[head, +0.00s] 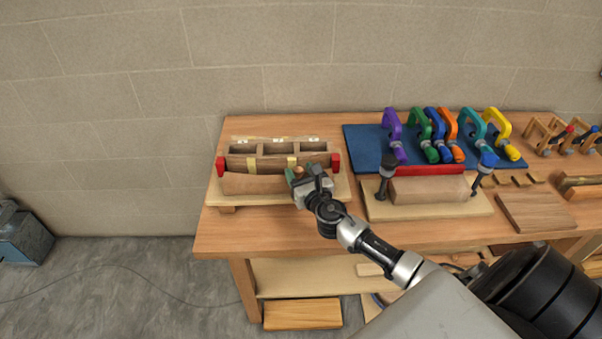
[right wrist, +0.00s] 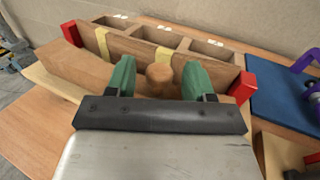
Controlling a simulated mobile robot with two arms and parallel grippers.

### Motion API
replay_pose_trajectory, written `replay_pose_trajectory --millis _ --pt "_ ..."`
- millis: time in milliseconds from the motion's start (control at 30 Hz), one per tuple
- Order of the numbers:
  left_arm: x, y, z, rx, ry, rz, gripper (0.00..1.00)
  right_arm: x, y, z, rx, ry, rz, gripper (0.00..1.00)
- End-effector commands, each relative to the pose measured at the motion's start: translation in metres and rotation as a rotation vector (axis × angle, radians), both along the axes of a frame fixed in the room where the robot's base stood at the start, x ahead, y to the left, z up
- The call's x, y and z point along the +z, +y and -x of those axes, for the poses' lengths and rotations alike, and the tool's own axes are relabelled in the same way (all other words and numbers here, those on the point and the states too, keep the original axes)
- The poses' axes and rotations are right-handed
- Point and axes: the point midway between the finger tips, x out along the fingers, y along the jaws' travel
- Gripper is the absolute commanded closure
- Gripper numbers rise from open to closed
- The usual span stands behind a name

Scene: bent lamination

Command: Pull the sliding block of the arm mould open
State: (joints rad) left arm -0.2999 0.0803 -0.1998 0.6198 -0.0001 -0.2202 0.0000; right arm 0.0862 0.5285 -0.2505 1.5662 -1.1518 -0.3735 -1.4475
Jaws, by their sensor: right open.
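The arm mould (head: 272,150) stands on a pale board at the left of the workbench, with open compartments at its back and red end pieces. Its sliding block (head: 258,184) is the wooden front piece, which also shows in the right wrist view (right wrist: 75,68). A round wooden knob (right wrist: 160,76) sits at the block. My right gripper (head: 300,173) is open, and in the right wrist view its green fingers (right wrist: 158,78) stand one on each side of the knob. I cannot tell whether they touch it. My left gripper is not in view.
A blue mat (head: 360,142) with several coloured clamps lies at the back right. A second board (head: 440,209) with a wooden block and dark clamps stands right of my right gripper. The bench's front left is clear.

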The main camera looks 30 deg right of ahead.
Motion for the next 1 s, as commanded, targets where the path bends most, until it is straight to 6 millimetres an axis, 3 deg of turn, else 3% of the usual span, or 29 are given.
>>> replay_pose_trajectory --millis 167,700,1000 --pt "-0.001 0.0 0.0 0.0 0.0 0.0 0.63 -0.001 0.001 0.007 0.0 0.0 0.001 0.47" --pt "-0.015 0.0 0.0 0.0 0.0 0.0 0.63 -0.002 0.015 0.096 0.001 0.001 0.0 0.47" --pt "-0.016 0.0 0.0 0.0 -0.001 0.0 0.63 0.0 0.017 0.107 0.0 0.0 0.0 0.47"
